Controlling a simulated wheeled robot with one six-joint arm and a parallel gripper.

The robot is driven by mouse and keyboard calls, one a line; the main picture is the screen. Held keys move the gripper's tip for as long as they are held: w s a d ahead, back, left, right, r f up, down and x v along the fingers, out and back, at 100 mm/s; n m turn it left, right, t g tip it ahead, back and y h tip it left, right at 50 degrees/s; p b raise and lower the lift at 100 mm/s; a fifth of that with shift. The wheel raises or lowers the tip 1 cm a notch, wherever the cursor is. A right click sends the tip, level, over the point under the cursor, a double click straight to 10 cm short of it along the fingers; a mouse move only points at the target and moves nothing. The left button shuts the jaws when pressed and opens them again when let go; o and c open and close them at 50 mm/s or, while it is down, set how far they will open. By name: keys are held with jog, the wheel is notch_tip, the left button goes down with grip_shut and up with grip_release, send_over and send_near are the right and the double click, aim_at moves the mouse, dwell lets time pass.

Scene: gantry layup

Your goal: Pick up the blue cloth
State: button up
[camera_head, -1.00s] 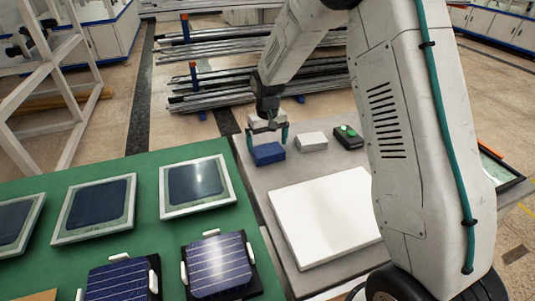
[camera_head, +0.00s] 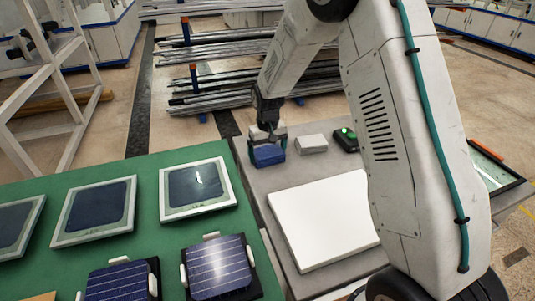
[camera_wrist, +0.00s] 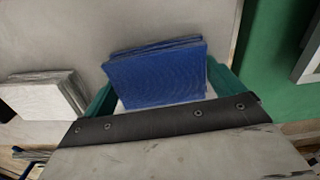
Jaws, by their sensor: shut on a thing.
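The blue cloth (camera_head: 269,155) is a folded block at the far left of the grey table top. It also shows in the wrist view (camera_wrist: 157,75), between the two teal fingers. My gripper (camera_head: 268,148) is down over it, with a finger on either side, shut on the cloth. In the wrist view my gripper (camera_wrist: 160,88) covers the near edge of the cloth. I cannot tell whether the cloth touches the table.
A white folded cloth (camera_head: 312,144) lies just right of it, and a dark box with a green button (camera_head: 346,139) beyond that. A large white panel (camera_head: 328,220) lies in front. Framed panels (camera_head: 196,188) lie on the green mat (camera_head: 150,165) at left.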

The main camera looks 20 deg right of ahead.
aim_at(268, 152)
jog(key=r, duration=0.3)
jog(key=shift+s+r, duration=0.25)
jog(key=shift+r, duration=0.05)
jog(key=s+d, duration=0.1)
jog(key=s, duration=0.4)
jog(key=s+d, duration=0.1)
jog(key=s, duration=0.4)
jog(key=s+d+r, duration=0.1)
jog(key=s, duration=0.4)
jog(key=shift+s+d+r, duration=0.1)
jog(key=shift+d, duration=0.05)
